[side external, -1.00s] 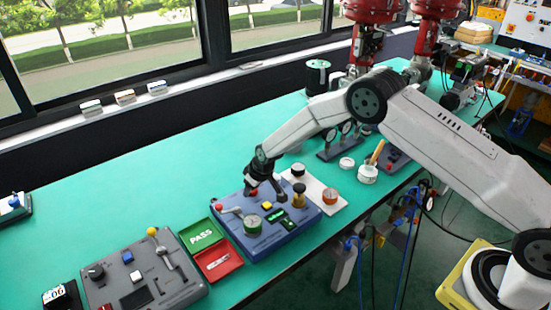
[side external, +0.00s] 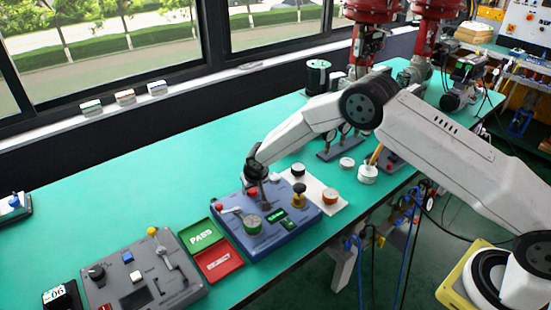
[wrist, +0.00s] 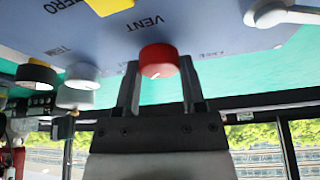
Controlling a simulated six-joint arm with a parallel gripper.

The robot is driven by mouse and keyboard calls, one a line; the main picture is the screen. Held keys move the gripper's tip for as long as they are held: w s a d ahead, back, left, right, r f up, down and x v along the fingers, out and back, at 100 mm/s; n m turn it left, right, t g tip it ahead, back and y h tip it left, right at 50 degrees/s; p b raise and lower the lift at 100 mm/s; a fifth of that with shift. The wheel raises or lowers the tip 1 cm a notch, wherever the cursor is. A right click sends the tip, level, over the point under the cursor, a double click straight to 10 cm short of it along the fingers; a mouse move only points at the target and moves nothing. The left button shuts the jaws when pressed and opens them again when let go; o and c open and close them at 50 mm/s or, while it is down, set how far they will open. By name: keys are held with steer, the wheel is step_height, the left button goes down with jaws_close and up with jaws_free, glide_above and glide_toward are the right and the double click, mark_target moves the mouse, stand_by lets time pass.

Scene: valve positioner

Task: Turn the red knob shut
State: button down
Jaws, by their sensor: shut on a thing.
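The red knob (wrist: 158,61) is a short round cap on the blue panel (wrist: 190,28), beside the printed word VENT. In the wrist view it sits between the two fingers of my gripper (wrist: 159,72), one on each side. My gripper is shut on it. In the side view my gripper (side external: 254,184) is at the back edge of the blue panel box (side external: 283,242), and a bit of the red knob (side external: 252,191) shows there. The fingers partly hide it. Its turn mark cannot be read.
The lever also shows near the knob in the wrist view (wrist: 285,14). A white plate (side external: 325,197) with loose knobs lies to the right; PASS (side external: 201,234) and red (side external: 219,263) trays lie left.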

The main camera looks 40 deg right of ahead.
mark_target(249, 202)
steer(key=m+h, duration=0.1)
steer(key=m, duration=0.3)
steer(key=shift+a+m+g+h, duration=0.1)
steer(key=shift+m+g+h, duration=0.2)
steer(key=shift+g+h, duration=0.1)
steer(key=shift+m+g+h, duration=0.5)
steer(key=shift+m+g, duration=0.2)
steer(key=shift+m, duration=1.6)
steer(key=shift+c, duration=0.9)
jaws_free()
steer(key=shift+r, duration=0.1)
steer(key=v, duration=0.7)
steer(key=shift+a+r, duration=0.2)
steer(key=shift+r, duration=0.05)
steer(key=shift+s, duration=0.15)
